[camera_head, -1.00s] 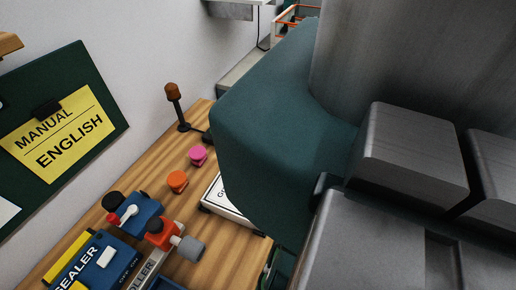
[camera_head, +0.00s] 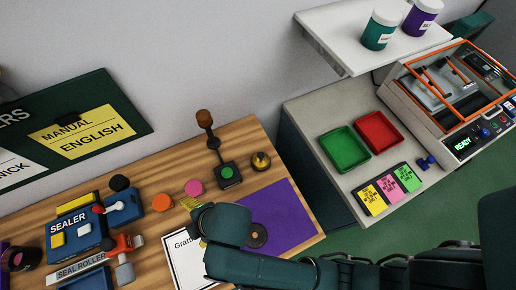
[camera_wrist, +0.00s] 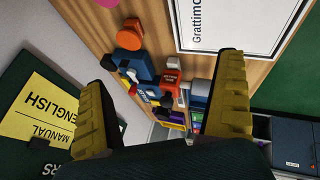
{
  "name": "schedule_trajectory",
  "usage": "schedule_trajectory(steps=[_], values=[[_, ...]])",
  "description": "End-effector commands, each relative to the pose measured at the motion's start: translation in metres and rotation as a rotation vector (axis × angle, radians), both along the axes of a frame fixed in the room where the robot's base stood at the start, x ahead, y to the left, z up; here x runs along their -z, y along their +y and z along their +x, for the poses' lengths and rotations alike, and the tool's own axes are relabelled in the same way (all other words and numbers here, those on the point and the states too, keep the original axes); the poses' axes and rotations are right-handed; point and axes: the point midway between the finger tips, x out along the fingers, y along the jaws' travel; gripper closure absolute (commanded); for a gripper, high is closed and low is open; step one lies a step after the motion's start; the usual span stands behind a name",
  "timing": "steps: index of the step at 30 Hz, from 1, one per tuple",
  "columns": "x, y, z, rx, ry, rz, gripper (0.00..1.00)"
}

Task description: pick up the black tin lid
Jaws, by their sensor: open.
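I cannot clearly pick out the black tin lid. A small dark round disc (camera_head: 257,235) lies on the purple mat (camera_head: 284,212), partly beside my arm. A dark round piece with a gold-coloured top (camera_head: 261,161) sits at the back edge of the wooden bench. My gripper (camera_wrist: 160,75) is open and empty in the wrist view, its yellow-padded fingers spread wide above the bench. In the head view it is mostly hidden by my teal arm, over the bench near the white sheet (camera_head: 183,262).
A blue sealer (camera_head: 75,238), an orange knob (camera_head: 162,202), a pink knob (camera_head: 194,187) and a joystick (camera_head: 227,173) crowd the bench. To the right, a grey counter holds a green tray (camera_head: 344,149), a red tray (camera_head: 378,132) and an orange-framed machine (camera_head: 455,85).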

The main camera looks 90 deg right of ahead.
Motion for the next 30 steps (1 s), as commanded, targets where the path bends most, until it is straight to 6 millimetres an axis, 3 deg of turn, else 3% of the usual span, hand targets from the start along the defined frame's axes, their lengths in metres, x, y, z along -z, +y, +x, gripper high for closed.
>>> schedule_trajectory(steps=[1,4,6,9,21,30], values=[[-0.003,0.000,-0.039,-0.045,0.158,-0.001,0.00],[0.022,0.005,-0.103,-0.142,0.389,0.017,0.00],[0.032,0.010,-0.133,-0.193,0.489,0.037,0.00],[0.044,0.014,-0.155,-0.232,0.559,0.054,0.00],[0.135,0.014,-0.158,-0.239,0.567,0.055,0.00],[0.172,0.013,-0.161,-0.237,0.564,0.054,0.00]])
